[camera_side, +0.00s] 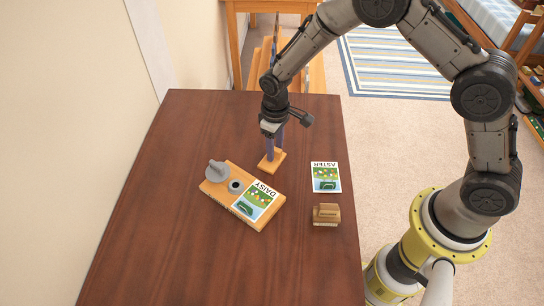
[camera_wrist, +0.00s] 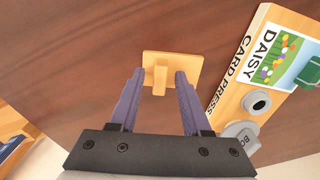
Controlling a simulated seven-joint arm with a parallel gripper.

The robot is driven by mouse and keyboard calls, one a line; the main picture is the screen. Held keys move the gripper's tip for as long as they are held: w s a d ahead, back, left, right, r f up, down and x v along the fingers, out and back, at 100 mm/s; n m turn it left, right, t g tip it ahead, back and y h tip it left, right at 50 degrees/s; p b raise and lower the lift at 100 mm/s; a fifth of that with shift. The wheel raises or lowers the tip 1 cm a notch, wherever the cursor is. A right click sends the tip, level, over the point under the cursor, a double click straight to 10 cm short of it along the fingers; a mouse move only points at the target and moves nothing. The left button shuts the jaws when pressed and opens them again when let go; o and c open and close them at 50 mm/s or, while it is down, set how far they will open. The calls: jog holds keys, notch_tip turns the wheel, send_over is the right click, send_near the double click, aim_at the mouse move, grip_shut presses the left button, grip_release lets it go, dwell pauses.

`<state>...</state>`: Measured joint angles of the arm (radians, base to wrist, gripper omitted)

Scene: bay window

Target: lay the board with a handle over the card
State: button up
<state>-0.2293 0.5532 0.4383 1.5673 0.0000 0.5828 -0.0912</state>
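A light wooden board with an upright handle (camera_wrist: 184,62) lies on the table, and it also shows in the side view (camera_side: 272,166). My gripper (camera_wrist: 160,76) is above it, its purple fingers apart on either side of the handle, with gaps visible; it also shows in the side view (camera_side: 270,150). A DAISY card (camera_side: 256,201) lies on the wooden card press (camera_side: 224,196), left of the board; the card also shows in the wrist view (camera_wrist: 283,58). An ASTER card (camera_side: 325,177) lies flat on the table to the right.
A small tan block (camera_side: 326,214) sits below the ASTER card. The brown table (camera_side: 180,255) is clear at the front and left. A wall borders its left side.

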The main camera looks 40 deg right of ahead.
grip_shut()
jog(key=shift+r, duration=0.85)
dwell(0.4)
jog(key=shift+r, duration=1.7)
jog(key=s+d+m, duration=0.3)
jog(key=s+d, duration=0.1)
jog(key=d, duration=0.6)
jog(key=shift+s+d+r+m, duration=0.15)
jog(key=shift+s+r+m, duration=0.15)
jog(key=shift+s+r, duration=0.05)
